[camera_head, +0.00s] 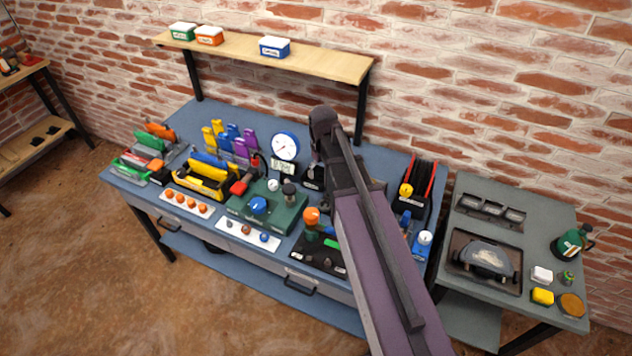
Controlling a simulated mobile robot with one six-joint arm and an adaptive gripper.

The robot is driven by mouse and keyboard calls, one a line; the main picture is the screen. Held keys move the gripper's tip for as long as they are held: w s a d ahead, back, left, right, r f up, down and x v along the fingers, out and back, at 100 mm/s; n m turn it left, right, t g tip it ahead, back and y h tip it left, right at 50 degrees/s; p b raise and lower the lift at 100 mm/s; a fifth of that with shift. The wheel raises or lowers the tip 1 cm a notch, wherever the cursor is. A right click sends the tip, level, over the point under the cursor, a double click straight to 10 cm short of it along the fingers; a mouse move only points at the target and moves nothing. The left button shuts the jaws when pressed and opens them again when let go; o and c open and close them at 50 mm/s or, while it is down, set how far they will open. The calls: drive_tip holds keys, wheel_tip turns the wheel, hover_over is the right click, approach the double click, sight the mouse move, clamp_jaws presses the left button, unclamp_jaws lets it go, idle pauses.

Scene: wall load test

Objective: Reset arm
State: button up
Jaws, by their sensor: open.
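My arm (375,265) runs from the bottom edge up and left across the right half of the workbench (190,125). It is a long purple-grey link with a dark bar along it. A dark joint (323,120) ends it in front of the wall, near the shelf's right leg. I cannot make out my gripper or its fingertips. The arm hides part of the bench behind it, including much of a dark device there.
The bench holds a white dial gauge (285,147), a green box (267,206), a yellow tool tray (203,178) and a black rack (416,192). A wooden shelf (330,62) overhangs its back. A grey side table (470,225) stands right. The brown floor at lower left is clear.

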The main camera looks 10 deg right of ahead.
idle(0.3)
drive_tip(key=s+f+m+b, duration=0.3)
drive_tip(key=s+f+b, duration=0.2)
drive_tip(key=s, duration=0.8)
drive_tip(key=shift+a+m, duration=0.2)
drive_tip(key=shift+m, duration=0.1)
idle(0.6)
drive_tip(key=c, duration=0.4)
drive_tip(key=shift+c, duration=0.3)
drive_tip(key=shift+d, duration=0.1)
